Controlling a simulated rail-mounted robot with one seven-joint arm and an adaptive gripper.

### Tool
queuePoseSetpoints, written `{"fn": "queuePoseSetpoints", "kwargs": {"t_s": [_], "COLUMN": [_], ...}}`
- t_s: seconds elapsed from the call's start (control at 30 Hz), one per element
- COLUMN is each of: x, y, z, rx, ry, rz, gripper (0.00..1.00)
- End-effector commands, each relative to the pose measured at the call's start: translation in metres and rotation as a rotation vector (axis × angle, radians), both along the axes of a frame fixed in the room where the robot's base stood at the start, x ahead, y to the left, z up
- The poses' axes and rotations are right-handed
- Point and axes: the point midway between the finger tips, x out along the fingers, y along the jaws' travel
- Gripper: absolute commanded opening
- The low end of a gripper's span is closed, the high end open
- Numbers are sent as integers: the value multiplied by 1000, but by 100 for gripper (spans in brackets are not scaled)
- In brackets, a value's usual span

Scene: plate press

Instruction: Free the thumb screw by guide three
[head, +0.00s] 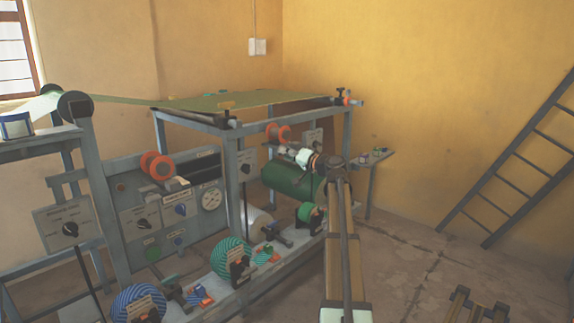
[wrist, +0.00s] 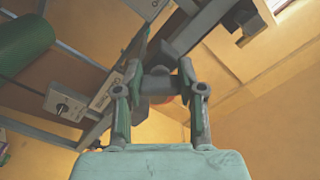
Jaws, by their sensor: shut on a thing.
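In the wrist view, my gripper (wrist: 158,76) is shut on a small dark grey piece (wrist: 157,86) between its fingertips. It looks like the thumb screw, but the fingers hide part of it and no guide number is readable. Orange shows just behind the held piece. In the head view, my gripper (head: 293,152) is beside the press frame, just below and right of an orange guide roller (head: 277,133). My arm hides much of this spot, and I cannot make out the thumb screw there.
A large green roller (head: 288,178) lies just below my gripper. A green web (head: 240,101) runs over the top of the frame. Control boxes (head: 160,208) and striped rollers (head: 233,258) fill the left. A ladder (head: 520,150) leans at the right wall; the floor before it is mostly clear.

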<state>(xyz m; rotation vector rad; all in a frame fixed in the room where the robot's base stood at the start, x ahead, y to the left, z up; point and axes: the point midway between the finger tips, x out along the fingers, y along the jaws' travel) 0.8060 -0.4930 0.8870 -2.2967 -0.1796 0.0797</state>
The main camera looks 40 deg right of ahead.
Motion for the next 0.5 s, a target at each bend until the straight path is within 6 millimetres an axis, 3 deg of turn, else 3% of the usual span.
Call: {"fn": "queuePoseSetpoints", "kwargs": {"t_s": [0.5], "x": [0], "y": [-1], "z": [-2], "rx": [-203], "ry": [-31], "rz": [1], "gripper": [4]}}
